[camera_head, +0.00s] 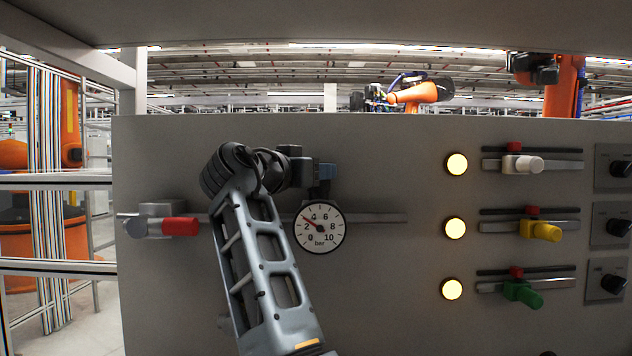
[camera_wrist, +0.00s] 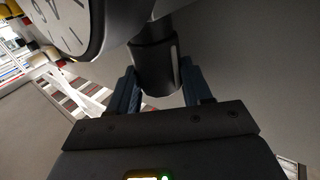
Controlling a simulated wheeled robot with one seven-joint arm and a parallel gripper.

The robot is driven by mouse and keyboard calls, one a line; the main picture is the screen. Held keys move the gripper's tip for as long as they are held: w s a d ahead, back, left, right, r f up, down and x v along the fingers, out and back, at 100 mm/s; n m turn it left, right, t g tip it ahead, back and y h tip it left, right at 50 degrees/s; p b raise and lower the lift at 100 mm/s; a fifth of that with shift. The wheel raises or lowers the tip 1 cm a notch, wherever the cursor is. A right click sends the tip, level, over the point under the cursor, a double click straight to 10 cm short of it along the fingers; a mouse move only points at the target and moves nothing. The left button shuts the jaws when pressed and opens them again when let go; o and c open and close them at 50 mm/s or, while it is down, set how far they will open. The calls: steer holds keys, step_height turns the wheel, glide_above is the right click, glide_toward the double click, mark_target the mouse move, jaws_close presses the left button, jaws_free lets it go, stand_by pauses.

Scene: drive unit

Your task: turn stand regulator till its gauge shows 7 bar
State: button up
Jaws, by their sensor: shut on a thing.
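The round white stand gauge (camera_head: 327,246) is on the grey panel, and its red needle points up-left between 2 and 4, near 3 bar. Part of the gauge face also shows at the upper left of the wrist view (camera_wrist: 68,22). My gripper (camera_head: 322,174) is just above the gauge, coming from the left. In the wrist view its two blue fingers (camera_wrist: 160,84) are shut on either side of the dark cylindrical regulator knob (camera_wrist: 155,62). In the head view the knob is mostly hidden by the gripper.
Left of my arm is a red-handled valve (camera_head: 180,227) on a rail. To the right are several yellow lamps (camera_head: 456,164) and sliders with white (camera_head: 523,165), yellow (camera_head: 541,232) and green (camera_head: 523,293) handles. Black rotary knobs (camera_head: 619,228) sit at the far right.

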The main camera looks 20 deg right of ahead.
steer(key=shift+w+m+g+h, duration=0.1)
steer(key=shift+m+g+h, duration=0.4)
steer(key=shift+m+g, duration=0.15)
steer(key=shift+g, duration=0.25)
steer(key=o, duration=0.8)
steer(key=shift+c, duration=0.2)
steer(key=shift+o, duration=1.4)
steer(key=shift+r, duration=0.1)
